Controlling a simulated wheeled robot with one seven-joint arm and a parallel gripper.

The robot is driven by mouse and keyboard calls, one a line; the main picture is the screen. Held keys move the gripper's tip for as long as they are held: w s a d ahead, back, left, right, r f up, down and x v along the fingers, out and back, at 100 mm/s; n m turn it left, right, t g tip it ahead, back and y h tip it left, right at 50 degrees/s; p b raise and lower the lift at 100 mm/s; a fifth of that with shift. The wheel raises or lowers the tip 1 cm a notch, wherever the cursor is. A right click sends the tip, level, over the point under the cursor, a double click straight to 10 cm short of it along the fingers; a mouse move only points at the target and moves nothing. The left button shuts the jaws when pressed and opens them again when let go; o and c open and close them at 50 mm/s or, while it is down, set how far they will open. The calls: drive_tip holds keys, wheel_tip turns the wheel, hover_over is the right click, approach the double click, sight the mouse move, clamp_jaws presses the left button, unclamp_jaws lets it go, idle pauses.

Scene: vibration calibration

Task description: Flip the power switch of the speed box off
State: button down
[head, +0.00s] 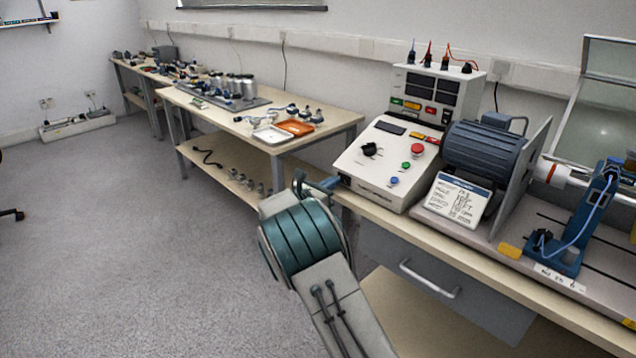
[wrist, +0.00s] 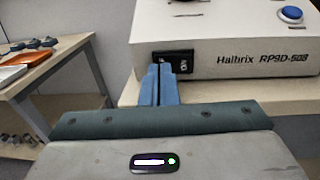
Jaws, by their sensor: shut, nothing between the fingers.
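The speed box (head: 385,165) is a white sloped console with a black knob and green, red and blue buttons on top. Its front face (wrist: 230,64), lettered "Halbrix", fills the upper right of the wrist view. A black switch plate (wrist: 184,58) sits at the left end of that face. The switch is small, and its position cannot be told. My gripper (wrist: 161,68) is shut and empty, with its blue fingertips in front of the plate's left part, hiding some of it. Contact cannot be told. In the head view my gripper (head: 332,183) is at the box's front left corner.
A grey motor (head: 485,152) and a written card (head: 457,199) stand right of the box. The bench edge (head: 455,250) and a grey drawer (head: 440,292) lie below. Another table (head: 345,121) with trays stands at left.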

drive_tip(key=shift+d, duration=0.35)
drive_tip(key=w+a+p+v, duration=0.1)
drive_tip(key=w+a+v, duration=0.1)
drive_tip(key=v, duration=1.2)
drive_tip(key=shift+a+p, duration=0.2)
drive_tip(key=shift+p, duration=0.2)
